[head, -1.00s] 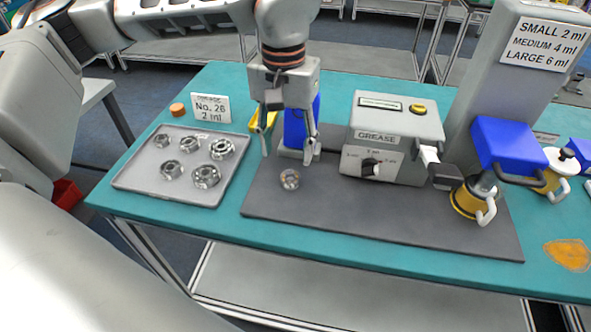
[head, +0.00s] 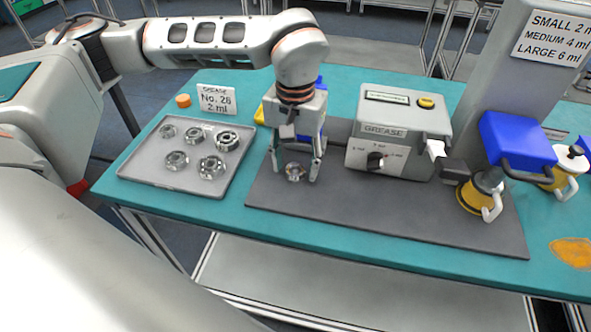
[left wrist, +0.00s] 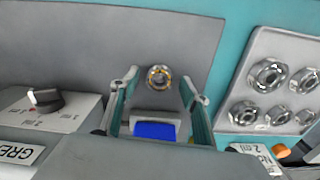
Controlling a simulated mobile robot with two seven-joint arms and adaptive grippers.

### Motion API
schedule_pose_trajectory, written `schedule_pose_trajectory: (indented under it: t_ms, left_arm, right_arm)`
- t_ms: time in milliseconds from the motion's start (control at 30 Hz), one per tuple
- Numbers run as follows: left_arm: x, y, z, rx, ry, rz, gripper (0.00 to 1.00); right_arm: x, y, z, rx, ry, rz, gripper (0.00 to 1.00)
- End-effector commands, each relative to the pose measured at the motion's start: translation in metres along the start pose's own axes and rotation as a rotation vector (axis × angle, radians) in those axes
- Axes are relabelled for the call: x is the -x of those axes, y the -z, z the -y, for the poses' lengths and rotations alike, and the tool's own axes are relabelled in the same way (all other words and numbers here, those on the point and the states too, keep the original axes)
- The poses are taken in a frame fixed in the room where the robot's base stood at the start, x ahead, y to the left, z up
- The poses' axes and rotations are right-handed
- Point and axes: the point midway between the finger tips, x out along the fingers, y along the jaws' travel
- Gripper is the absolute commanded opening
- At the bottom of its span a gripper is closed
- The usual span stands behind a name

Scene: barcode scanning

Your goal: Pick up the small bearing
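The gripper is open, and the fingers in the left wrist view (left wrist: 160,84) stand apart from the bearing. My right gripper is in neither view.
The grease machine (head: 397,135) is right of my gripper. A blue-and-yellow pump (head: 475,198) stands farther right. The mat's front is clear.

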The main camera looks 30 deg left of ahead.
Motion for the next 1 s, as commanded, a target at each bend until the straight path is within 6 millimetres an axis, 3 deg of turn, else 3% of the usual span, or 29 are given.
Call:
schedule_pose_trajectory:
  t_ms: [33,133,467,667,833,1000]
  left_arm:
    - [0.0,0.0,0.0,0.0,0.0,0.0,0.3]
    - [0.0,0.0,0.0,0.0,0.0,0.0,0.06]
    - [0.001,0.0,0.0,0.0,0.0,-0.001,0.06]
    - [0.014,0.001,0.0,0.0,-0.001,-0.005,0.06]
    - [0.045,0.002,-0.001,-0.001,-0.002,-0.007,0.06]
    - [0.096,0.001,-0.001,0.0,-0.001,-0.009,0.06]
  right_arm:
    - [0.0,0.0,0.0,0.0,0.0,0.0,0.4]
    - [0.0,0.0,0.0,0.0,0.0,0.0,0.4]
    - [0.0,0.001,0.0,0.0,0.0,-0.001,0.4]
    - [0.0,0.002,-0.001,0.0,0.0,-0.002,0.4]
    - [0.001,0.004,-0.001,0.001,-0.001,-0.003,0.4]
    - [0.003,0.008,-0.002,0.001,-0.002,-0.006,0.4]
